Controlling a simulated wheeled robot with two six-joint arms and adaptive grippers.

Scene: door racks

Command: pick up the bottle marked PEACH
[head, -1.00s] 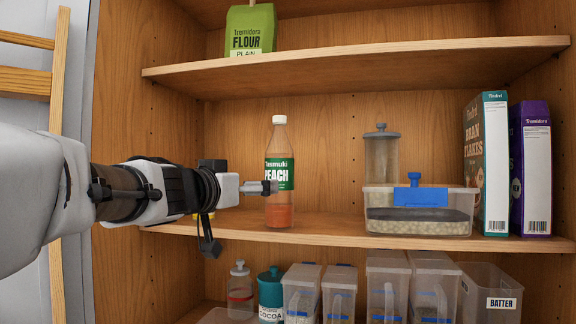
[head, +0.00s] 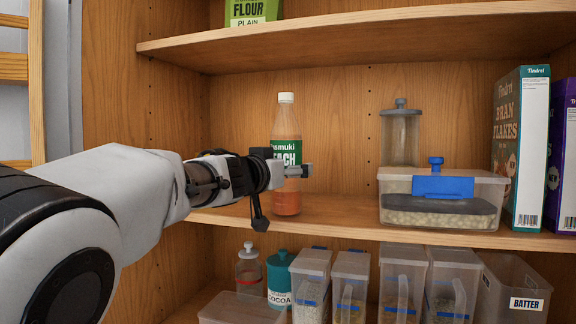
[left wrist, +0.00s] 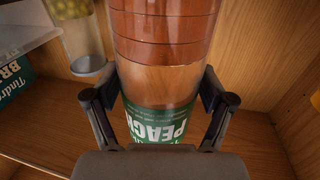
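The PEACH bottle (head: 287,140) stands upright on the middle shelf, with a white cap, green label and orange-brown contents. My left gripper (head: 306,172) reaches in from the left at label height and hides part of the label. In the left wrist view the bottle (left wrist: 160,92) fills the space between the two fingers of my left gripper (left wrist: 160,100), and the label reads PEACH. The fingers are spread wide, one on each side, very close to the bottle; no firm grip shows. My right gripper is not in view.
A clear container with a blue label (head: 442,195), a lidded canister (head: 401,135) and a Bran Flakes box (head: 520,145) stand to the right on the shelf (head: 340,215). The upper shelf (head: 350,38) holds flour (head: 251,12). Several clear containers stand below.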

